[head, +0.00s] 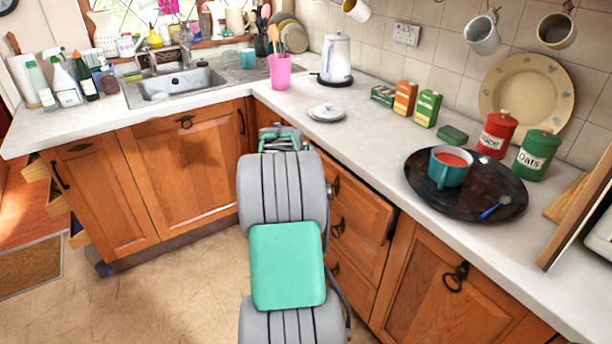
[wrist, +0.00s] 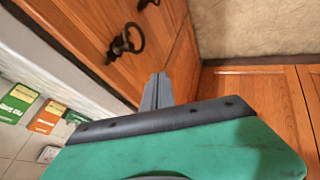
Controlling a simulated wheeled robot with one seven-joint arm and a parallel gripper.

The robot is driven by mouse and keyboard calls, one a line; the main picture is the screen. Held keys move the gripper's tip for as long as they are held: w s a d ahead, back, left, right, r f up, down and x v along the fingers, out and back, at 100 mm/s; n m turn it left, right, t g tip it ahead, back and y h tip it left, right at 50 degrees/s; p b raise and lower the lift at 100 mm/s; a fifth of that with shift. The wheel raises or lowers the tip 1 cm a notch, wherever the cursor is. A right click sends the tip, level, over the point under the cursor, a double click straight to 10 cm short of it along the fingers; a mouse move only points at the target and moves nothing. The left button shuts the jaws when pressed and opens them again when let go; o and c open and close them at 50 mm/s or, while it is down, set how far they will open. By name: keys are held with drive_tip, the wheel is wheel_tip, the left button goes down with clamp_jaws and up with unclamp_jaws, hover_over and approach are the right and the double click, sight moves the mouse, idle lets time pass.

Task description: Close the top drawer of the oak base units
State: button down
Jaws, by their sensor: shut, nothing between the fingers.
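The top drawer (head: 362,203) is in the oak bank under the right-hand worktop, right of my arm in the head view. A dark gap shows at its right edge, and its front seems to stand slightly proud; how far is unclear. Its dark ring handle (wrist: 124,42) shows in the wrist view on the wooden front (wrist: 80,32). My gripper (wrist: 157,88) is shut and empty, with its fingers pointing along the front close to the drawer. I cannot tell whether they touch it. In the head view my arm hides part of the drawer bank.
The worktop (head: 335,130) runs above the drawers and carries a kettle (head: 337,58), a lidded dish and a dark tray (head: 420,190) with a mug. An oak cupboard (head: 440,290) stands right of the drawers. The sink units (head: 185,165) close off the corner.

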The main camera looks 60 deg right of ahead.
drive_tip(key=w+a+f+n+y+b, duration=0.1)
drive_tip(key=w+a+f+n+b, duration=0.1)
drive_tip(key=w+a+f, duration=0.35)
drive_tip(key=w+a+f+n+b, duration=0.1)
drive_tip(key=w+a+f+b, duration=0.1)
drive_tip(key=w+a, duration=0.55)
drive_tip(key=s+a+f, duration=0.4)
drive_tip(key=a+f, duration=0.1)
drive_tip(key=f, duration=0.1)
drive_tip(key=n+g+h, duration=0.8)
drive_tip(key=n, duration=0.8)
approach(365, 215)
drive_tip(key=b+x, duration=0.2)
drive_tip(key=x, duration=0.4)
drive_tip(key=shift+s+d+b, duration=0.15)
drive_tip(key=shift+d+b, duration=0.1)
drive_tip(key=shift+b, duration=0.05)
